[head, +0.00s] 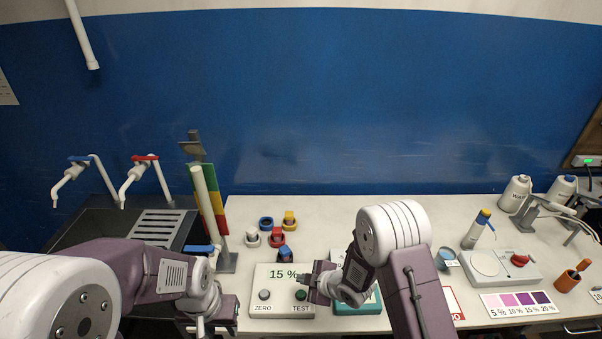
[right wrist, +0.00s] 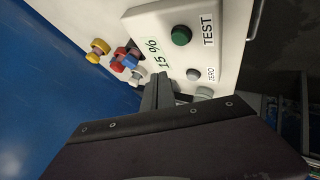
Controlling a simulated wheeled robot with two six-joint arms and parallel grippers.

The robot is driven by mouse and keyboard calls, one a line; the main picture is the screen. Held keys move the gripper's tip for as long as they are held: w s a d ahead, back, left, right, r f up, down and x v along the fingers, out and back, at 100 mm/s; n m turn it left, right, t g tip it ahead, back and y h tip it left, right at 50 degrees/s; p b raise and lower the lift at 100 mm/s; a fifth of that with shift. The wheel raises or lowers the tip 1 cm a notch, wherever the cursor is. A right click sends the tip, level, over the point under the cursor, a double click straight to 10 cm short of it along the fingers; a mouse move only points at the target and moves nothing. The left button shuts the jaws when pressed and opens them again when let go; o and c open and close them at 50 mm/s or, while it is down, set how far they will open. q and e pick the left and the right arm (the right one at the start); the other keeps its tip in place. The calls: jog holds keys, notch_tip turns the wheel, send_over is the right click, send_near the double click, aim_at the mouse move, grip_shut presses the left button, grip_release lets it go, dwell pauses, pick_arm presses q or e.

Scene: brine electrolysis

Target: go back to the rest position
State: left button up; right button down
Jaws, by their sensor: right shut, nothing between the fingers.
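My right gripper (head: 303,284) is shut and empty, just beside the green TEST button (head: 301,295) of the white tester box (head: 283,308). In the right wrist view its dark fingers (right wrist: 158,93) point at the tester, which reads 15 %, and the TEST button (right wrist: 181,36) shows uncovered. I cannot tell whether the fingers touch the box. My left gripper (head: 208,322) hangs low at the table's left front edge, by the sink; its fingers are too hidden to tell open from shut.
Coloured clamps or caps (head: 276,236) stand behind the tester. A teal device (head: 360,303) sits partly behind my right arm. A balance (head: 490,264), a colour card (head: 518,304) and an orange holder (head: 568,282) are at right. A stand (head: 227,262) is at left, beside the sink (head: 95,220).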

jog(key=w+d+r+m+t+h+b, duration=0.1)
jog(key=w+d+r+t+b, duration=0.3)
jog(key=r, duration=0.4)
jog(key=s+d+r+m+g+h+b, duration=0.2)
jog(key=s+d+m+h, duration=0.15)
jog(key=d+m, duration=0.45)
jog(key=s+d+f+m+g, duration=0.1)
jog(key=s+f+m+g, duration=0.1)
jog(key=s, duration=0.4)
jog(key=s+d+f+m+g+h, duration=0.1)
jog(key=s+d+f+m+g, duration=0.1)
jog(key=s, duration=0.5)
jog(key=s+d+f+m+g, duration=0.2)
jog(key=s+m+g, duration=0.1)
jog(key=s, duration=0.3)
jog(key=shift+s+m+g, duration=0.25)
jog(key=shift+m+g, duration=0.05)
jog(key=shift+m, duration=0.6)
jog(key=shift+s+f+h, duration=0.1)
jog(key=shift+s+h, duration=0.05)
jog(key=shift+h, duration=0.1)
